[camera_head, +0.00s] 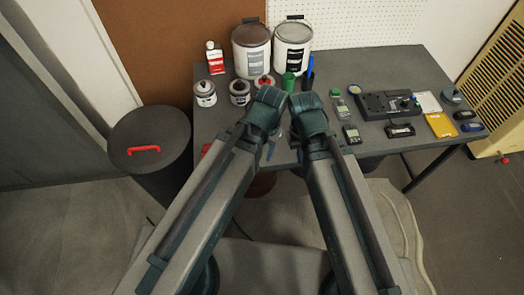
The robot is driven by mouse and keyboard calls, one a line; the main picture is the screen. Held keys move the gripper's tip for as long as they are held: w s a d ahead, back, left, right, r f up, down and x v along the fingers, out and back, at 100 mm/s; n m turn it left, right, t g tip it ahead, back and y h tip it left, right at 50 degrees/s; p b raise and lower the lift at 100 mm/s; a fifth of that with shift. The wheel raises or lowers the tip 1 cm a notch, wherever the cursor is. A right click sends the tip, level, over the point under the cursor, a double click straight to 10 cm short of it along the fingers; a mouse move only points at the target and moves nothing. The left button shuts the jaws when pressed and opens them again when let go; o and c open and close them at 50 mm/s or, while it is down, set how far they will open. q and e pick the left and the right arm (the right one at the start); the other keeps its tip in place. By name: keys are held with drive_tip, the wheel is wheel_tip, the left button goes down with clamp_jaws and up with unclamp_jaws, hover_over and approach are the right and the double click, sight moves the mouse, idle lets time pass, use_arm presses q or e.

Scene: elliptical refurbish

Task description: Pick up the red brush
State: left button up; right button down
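A bright red bar-shaped thing (144,150) lies across the top of a round dark bin at the left; I cannot tell whether it is a brush or a lid handle. Another red patch (206,150) shows at the table's left front edge, partly covered by my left arm. No clear brush shape shows. My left gripper's wrist (266,106) and my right gripper's wrist (308,114) are close together over the front middle of the table, right of both red things. The fingers are mostly hidden behind the wrists and forearms.
The dark bin (150,180) stands left of the grey table (385,65). Paint cans (252,50), small jars (205,93) and a red-white bottle (215,57) stand at the table's back left. A black device (388,105) and a yellow pad (441,125) lie at the right.

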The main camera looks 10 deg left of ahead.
use_arm(q)
drive_tip(key=shift+s+d+n, duration=0.1)
drive_tip(key=shift+s+n, duration=0.2)
drive_tip(key=shift+s, duration=0.05)
